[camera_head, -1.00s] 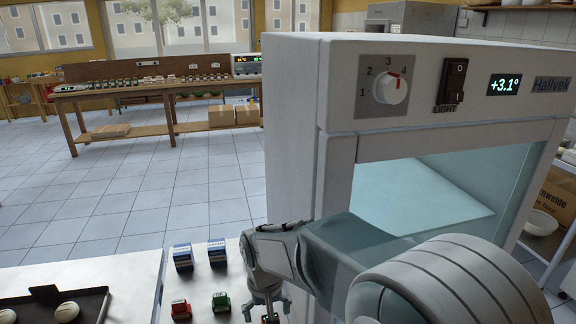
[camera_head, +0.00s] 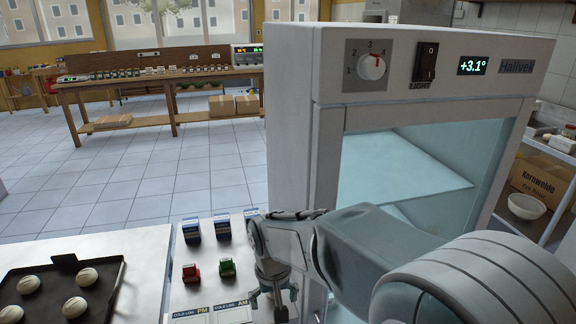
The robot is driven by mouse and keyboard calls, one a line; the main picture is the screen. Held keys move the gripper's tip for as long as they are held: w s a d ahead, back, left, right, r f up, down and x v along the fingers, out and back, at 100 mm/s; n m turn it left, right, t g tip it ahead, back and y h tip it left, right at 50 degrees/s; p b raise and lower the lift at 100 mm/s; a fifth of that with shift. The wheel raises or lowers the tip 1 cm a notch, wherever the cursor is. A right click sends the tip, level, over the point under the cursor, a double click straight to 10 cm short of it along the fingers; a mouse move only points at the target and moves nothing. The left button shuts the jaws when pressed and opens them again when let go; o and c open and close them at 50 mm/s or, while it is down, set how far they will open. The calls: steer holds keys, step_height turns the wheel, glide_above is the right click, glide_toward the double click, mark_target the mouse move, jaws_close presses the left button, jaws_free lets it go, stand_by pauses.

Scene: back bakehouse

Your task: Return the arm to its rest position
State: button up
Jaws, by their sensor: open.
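My arm reaches in from the lower right, in front of the refrigerator's glass door. My gripper (camera_head: 274,303) hangs at the arm's end, pointing down, over the right part of the white counter (camera_head: 190,262). Its fingers are apart, with nothing seen between them; the tips are near the bottom of the view. A red stamp (camera_head: 191,273) and a green stamp (camera_head: 227,267) stand on the counter to its left, apart from it.
The white refrigerator (camera_head: 295,130) with a dial (camera_head: 372,66), light switch (camera_head: 425,62) and +3.1° display stands close behind my arm. Blue-and-white boxes (camera_head: 192,230) and cold log cards (camera_head: 190,315) lie on the counter. A dark tray (camera_head: 20,275) holds several buns. Open tiled floor (camera_head: 140,165) lies beyond.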

steer(key=s+d+r+m+t, duration=0.1)
steer(key=s+d+r+t, duration=0.1)
steer(key=s+d+r, duration=0.3)
steer(key=s+d+r+m+t, duration=0.1)
steer(key=s+d+r+t, duration=0.2)
steer(key=s+d+r, duration=0.3)
steer(key=s+d, duration=0.5)
steer(key=d, duration=0.2)
steer(key=shift+d+r+m, duration=0.2)
steer(key=shift+r+m, duration=0.1)
steer(key=shift+m, duration=0.1)
